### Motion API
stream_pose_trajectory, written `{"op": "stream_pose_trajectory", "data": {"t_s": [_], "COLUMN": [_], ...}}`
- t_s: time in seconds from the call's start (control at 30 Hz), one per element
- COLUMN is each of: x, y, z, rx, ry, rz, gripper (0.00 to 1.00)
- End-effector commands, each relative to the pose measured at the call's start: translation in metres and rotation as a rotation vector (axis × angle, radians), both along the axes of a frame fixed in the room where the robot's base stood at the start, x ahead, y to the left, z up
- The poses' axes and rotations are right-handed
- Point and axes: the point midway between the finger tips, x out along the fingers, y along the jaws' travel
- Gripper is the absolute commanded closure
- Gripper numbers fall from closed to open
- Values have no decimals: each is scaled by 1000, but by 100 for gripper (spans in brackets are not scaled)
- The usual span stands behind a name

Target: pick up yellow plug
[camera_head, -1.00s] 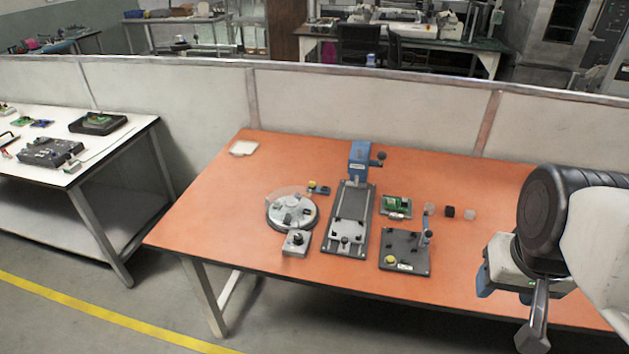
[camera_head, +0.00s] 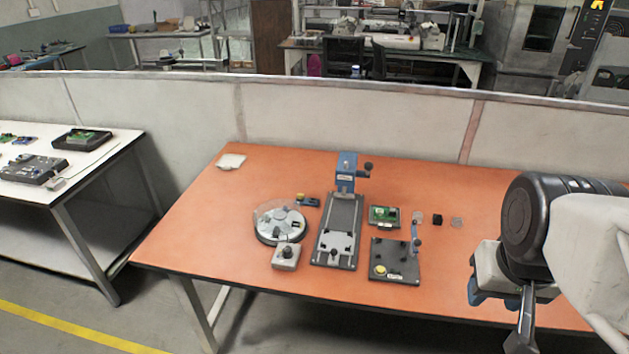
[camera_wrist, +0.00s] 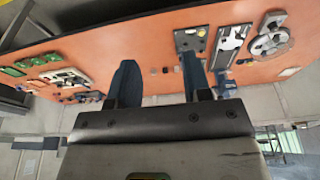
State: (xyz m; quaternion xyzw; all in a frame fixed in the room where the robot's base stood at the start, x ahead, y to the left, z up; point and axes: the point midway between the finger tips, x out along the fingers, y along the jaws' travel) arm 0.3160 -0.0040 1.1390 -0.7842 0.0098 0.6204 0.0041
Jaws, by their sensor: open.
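Two small yellow pieces show in the head view, and I cannot tell for sure which is the yellow plug. One round yellow piece (camera_head: 380,269) sits at the front left corner of a dark square plate (camera_head: 402,274). Another yellow piece (camera_head: 300,197) is beside a small blue part behind the round machine. My gripper (camera_head: 524,318) is at the right of the head view, well to the right of both and holding nothing that I can see. In the wrist view its two blue fingers (camera_wrist: 160,82) are apart with an empty gap.
On the orange table (camera_head: 200,215) stand a round grey machine (camera_head: 281,224), a long rail fixture with a blue press head (camera_head: 346,174), a green circuit board (camera_head: 384,216) and small cubes (camera_head: 437,219). The table's left part is mostly clear. A low partition (camera_head: 340,122) runs behind.

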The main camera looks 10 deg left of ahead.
Motion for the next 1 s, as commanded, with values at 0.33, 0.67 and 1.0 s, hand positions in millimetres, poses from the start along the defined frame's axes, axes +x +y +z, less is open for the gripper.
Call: {"op": "stream_pose_trajectory", "data": {"t_s": [0.33, 0.67, 1.0], "x": [25, 95, 177], "y": [5, 24, 52], "z": [9, 27, 35], "rx": [-9, -32, -57], "ry": [10, 34, 59], "rz": [55, 209, 385], "gripper": [55, 55, 55]}}
